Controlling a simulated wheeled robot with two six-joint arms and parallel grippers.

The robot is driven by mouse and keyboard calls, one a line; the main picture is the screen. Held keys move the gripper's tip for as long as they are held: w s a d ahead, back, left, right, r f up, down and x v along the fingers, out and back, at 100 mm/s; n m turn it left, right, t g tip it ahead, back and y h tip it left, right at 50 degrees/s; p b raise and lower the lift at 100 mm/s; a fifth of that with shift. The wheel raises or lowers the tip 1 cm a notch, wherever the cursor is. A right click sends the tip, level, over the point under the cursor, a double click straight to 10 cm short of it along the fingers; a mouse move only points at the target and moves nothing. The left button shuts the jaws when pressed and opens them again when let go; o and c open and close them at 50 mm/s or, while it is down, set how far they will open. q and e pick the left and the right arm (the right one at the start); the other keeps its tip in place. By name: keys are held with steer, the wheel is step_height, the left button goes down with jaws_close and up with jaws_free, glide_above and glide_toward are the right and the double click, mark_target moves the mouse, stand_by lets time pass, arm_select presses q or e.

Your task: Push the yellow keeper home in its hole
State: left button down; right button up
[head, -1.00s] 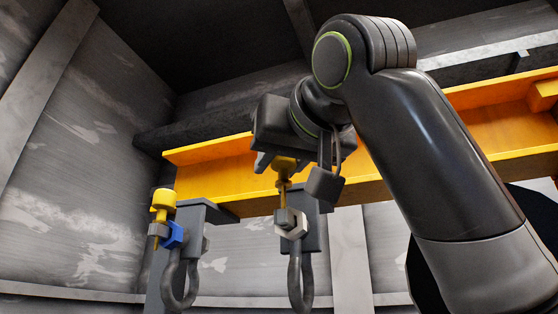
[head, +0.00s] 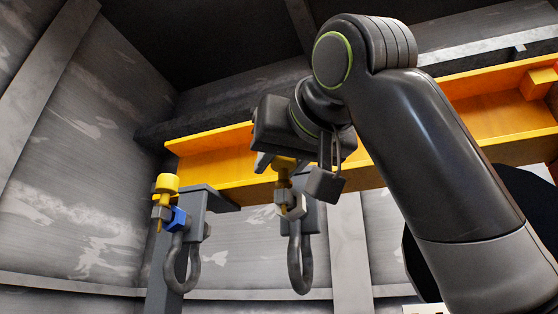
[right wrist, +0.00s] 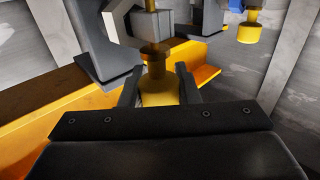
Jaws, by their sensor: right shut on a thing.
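The yellow keeper (head: 284,165) is held upright by its head in my right gripper (head: 277,164), which is shut on it from above. In the right wrist view the keeper's head (right wrist: 160,92) sits between the two fingers of the gripper (right wrist: 158,82). Its thin shank runs into the small grey block (head: 280,196) beside a pale nut (head: 296,207) on the right shackle (head: 300,262). A short piece of shank shows between head and block, and a yellow tip seems to show below. The hole itself is hidden. My left gripper is not in view.
A second yellow keeper (head: 167,184) stands in a grey block beside a blue nut (head: 179,219) on the left shackle (head: 181,270). An orange beam (head: 215,160) runs behind my gripper.

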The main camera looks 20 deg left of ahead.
steer(key=shift+f+b, duration=0.3)
steer(key=shift+f, duration=0.1)
steer(key=o, duration=0.9)
steer(key=shift+c, duration=0.2)
steer(key=shift+o, duration=0.8)
steer(key=shift+s+a+r, duration=0.1)
steer(key=shift+s+a, duration=0.05)
steer(key=shift+s, duration=0.05)
steer(key=shift+w, duration=0.1)
